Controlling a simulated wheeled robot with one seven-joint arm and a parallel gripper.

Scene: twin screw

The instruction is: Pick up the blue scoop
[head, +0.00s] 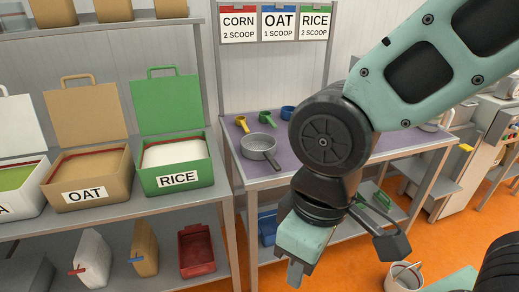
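The blue scoop (288,112) lies at the back of the purple-topped table (285,179), right of a green scoop (265,117) and a yellow scoop (241,122). My arm's dark joint covers the area just right of it, so part of the scoop may be hidden. My gripper (343,258) hangs low in front of the table, nearer the camera and well apart from the scoop. Its fingers are spread and nothing shows between them.
A grey strainer (259,146) stands on the table in front of the scoops. Open OAT (87,177) and RICE (177,167) boxes stand on the left shelf. Recipe cards (279,23) hang above the table. A bucket (403,276) stands on the orange floor.

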